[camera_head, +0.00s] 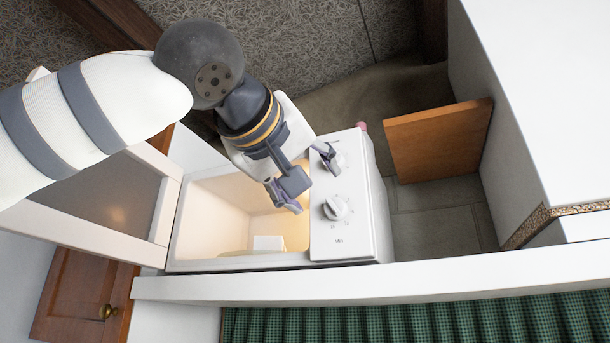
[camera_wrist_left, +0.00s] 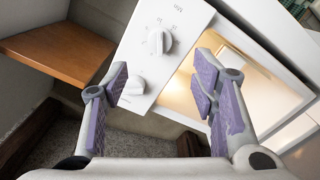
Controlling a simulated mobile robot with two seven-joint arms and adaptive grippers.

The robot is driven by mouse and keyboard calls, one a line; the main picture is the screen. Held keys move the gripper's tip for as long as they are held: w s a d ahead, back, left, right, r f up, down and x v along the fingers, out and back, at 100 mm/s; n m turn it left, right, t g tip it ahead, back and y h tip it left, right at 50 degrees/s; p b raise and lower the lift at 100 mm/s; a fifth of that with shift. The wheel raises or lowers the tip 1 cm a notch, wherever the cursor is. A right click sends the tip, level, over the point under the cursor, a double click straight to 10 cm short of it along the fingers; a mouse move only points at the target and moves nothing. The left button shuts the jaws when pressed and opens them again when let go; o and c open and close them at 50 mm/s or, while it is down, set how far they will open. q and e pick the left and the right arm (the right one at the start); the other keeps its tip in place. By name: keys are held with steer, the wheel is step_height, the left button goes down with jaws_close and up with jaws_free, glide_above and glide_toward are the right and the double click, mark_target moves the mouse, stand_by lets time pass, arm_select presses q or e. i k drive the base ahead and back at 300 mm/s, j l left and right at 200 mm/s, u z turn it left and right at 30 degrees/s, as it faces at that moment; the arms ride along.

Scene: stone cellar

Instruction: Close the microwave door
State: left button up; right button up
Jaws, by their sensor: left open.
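The white microwave (camera_head: 347,225) sits in the middle of the head view, with its lit cavity (camera_head: 212,215) exposed and a panel with two knobs to the right. Its door (camera_head: 165,212) stands open to the left, a white frame around a dark window, partly hidden by my left arm. My left gripper (camera_head: 311,178) is open and empty, over the boundary between cavity and panel, apart from the door. In the left wrist view, the fingers of my left gripper (camera_wrist_left: 162,92) are spread in front of the knob panel (camera_wrist_left: 170,15) and the glowing cavity (camera_wrist_left: 184,84). My right gripper is not in view.
A brown wooden board (camera_head: 438,140) stands right of the microwave. A white cabinet (camera_head: 550,90) fills the right side, and a white ledge (camera_head: 420,262) runs along the bottom above a green checked curtain (camera_head: 420,325). A wooden cupboard door (camera_head: 85,290) is at lower left.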

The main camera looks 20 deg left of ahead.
mark_target(121, 207)
steer(key=k, duration=1)
